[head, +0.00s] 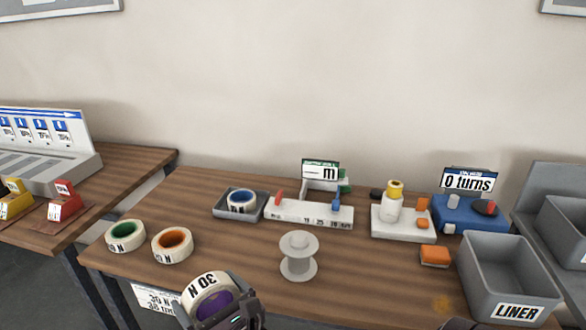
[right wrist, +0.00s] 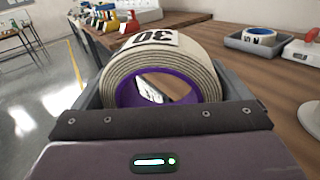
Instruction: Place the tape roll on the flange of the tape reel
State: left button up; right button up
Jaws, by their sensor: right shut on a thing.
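The tape reel (head: 299,257) is a light grey spool with a flat flange and a raised hub on top, standing upright at the middle of the table. A cream tape roll with a purple core (head: 206,290), marked "30 N", is held by my right gripper (head: 226,312) at the front edge of the table, left of and nearer than the reel. In the right wrist view the tape roll (right wrist: 155,70) sits between the two grey fingers, its core facing the camera. A grey edge at the right of that view may be the reel. My left gripper is not in view.
Tape rolls with green (head: 125,236) and orange (head: 172,245) cores lie at left. A blue-core roll (head: 242,200) sits in a grey tray (head: 221,210). Behind the reel is a white gauge (head: 310,214). A glue stand (head: 403,222), orange block (head: 435,256) and LINER bin (head: 507,275) stand right.

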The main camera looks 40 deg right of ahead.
aim_at(298, 243)
jog(key=i+j+z, duration=0.2)
jog(key=z, duration=0.2)
jog(key=i+j+z, duration=0.15)
jog(key=z, duration=0.3)
jog(key=i+j+z, duration=0.1)
jog(key=j+z, duration=0.5)
jog(key=i+j, duration=0.05)
jog(key=j, duration=0.05)
